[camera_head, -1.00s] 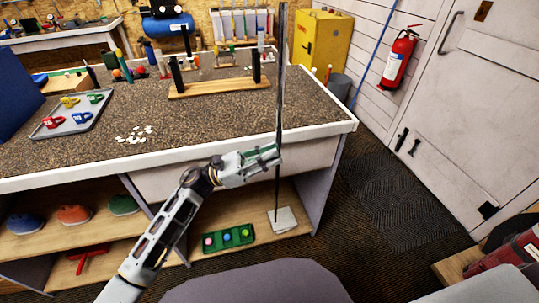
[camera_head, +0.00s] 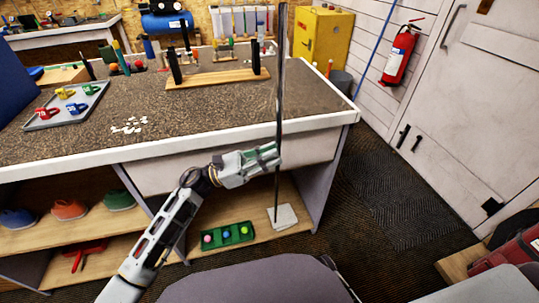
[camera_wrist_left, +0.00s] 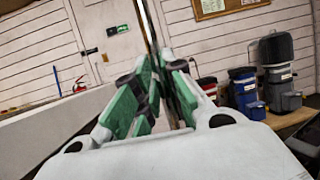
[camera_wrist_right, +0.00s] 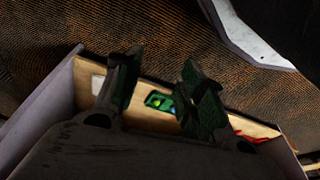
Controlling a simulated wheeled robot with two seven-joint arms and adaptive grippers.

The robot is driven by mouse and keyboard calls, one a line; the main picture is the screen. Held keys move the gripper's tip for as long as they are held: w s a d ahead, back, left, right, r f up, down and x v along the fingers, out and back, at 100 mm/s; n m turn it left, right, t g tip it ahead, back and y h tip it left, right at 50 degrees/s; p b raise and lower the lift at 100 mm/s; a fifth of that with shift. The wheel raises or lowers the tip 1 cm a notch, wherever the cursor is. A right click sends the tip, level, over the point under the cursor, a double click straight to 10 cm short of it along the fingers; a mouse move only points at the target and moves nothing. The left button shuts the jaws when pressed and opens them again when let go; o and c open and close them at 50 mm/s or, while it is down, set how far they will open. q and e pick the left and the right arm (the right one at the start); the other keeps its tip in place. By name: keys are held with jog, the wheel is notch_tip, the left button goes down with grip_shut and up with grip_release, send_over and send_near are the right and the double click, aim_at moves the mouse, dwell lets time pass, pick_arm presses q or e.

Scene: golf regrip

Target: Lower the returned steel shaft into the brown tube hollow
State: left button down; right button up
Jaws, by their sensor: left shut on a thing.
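The steel shaft (camera_head: 281,70) is long, thin and dark, and stands nearly upright in front of the workbench's right part. My left gripper (camera_head: 272,155) is shut around it below the bench-top level. The shaft also rises between the green fingers in the left wrist view (camera_wrist_left: 150,35). Its lower end shows in front of a white pad (camera_head: 287,217); I cannot tell whether they touch. I cannot make out a brown tube or its hollow. My right gripper (camera_wrist_right: 160,80) is open and empty in the right wrist view, and does not show in the head view.
The workbench (camera_head: 220,147) has its front edge close behind the shaft. A wooden stand with dark uprights (camera_head: 218,80) and a grey tray of coloured clamps (camera_head: 45,122) are on top. A green ball tray (camera_head: 228,236) lies low, beside the pad.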

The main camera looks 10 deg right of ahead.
notch_tip(320, 180, up, 12)
jog(key=a+b, duration=0.2)
jog(key=b, duration=0.3)
jog(key=shift+s+r+t+y, duration=0.2)
jog(key=shift+s+t+y, duration=0.05)
jog(key=shift+t+y, duration=0.15)
jog(key=shift+f, duration=0.1)
dwell(0.4)
notch_tip(320, 180, down, 10)
jog(key=d+p, duration=0.1)
jog(key=p, duration=0.3)
jog(key=shift+w+d+g+h, duration=0.2)
jog(key=shift+w+g+h, duration=0.1)
jog(key=shift+w+h, duration=0.15)
dwell(0.4)
dwell(0.5)
